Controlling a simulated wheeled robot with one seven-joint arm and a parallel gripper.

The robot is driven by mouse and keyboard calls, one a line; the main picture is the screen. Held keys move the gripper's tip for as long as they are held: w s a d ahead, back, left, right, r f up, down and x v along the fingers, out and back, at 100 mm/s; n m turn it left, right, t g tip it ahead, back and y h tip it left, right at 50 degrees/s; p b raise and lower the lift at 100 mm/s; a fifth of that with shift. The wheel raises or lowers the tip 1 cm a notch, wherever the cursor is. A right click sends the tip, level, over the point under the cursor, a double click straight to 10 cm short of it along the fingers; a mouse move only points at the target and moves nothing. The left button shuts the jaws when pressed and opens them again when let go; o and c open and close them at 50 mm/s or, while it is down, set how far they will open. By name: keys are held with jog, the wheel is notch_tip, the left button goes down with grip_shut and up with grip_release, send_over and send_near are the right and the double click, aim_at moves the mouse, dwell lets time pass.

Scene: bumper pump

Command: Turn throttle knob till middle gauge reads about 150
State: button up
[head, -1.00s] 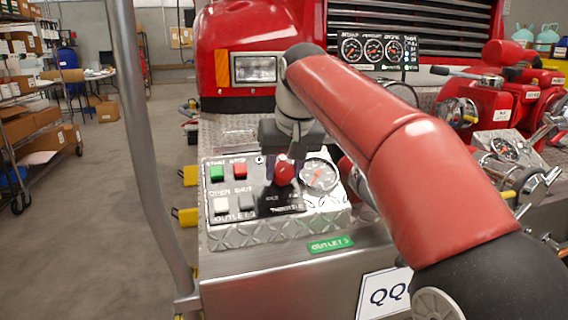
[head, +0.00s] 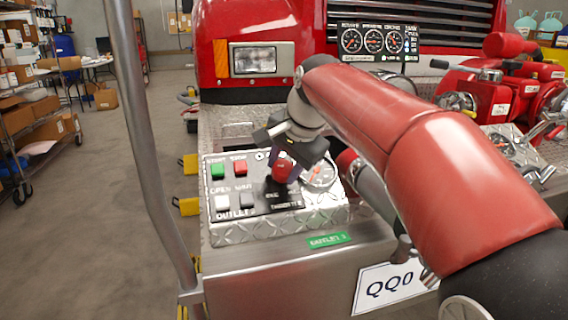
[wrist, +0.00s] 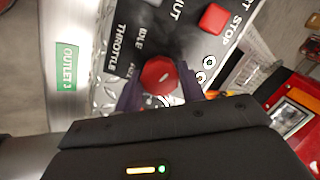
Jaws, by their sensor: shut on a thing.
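The red throttle knob (head: 282,167) stands on the control panel's black plate, by the THROTTLE and IDLE lettering. My gripper (wrist: 160,92) is shut on the knob, one dark finger on each side of it in the wrist view, where the red knob (wrist: 158,75) shows between them. The middle gauge (head: 373,41) is in the display behind the panel, a black dial with a white rim; its needle is too small to read surely. The panel's own round gauge (head: 320,174) is partly hidden by my gripper.
The diamond-plate panel (head: 235,226) also carries a green button (head: 217,171), a red button (head: 240,168), and a white and a grey button. A steel post (head: 150,150) stands at the left. Red valves (head: 515,85) and pipes are at the right.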

jog(key=m+t, duration=0.1)
jog(key=m, duration=1)
jog(key=shift+s+t, duration=0.1)
jog(key=shift+t, duration=0.3)
jog(key=shift+f+m, duration=0.1)
jog(key=shift+m, duration=1.7)
jog(key=o, duration=1)
jog(key=shift+c, duration=0.2)
jog(key=v, duration=0.8)
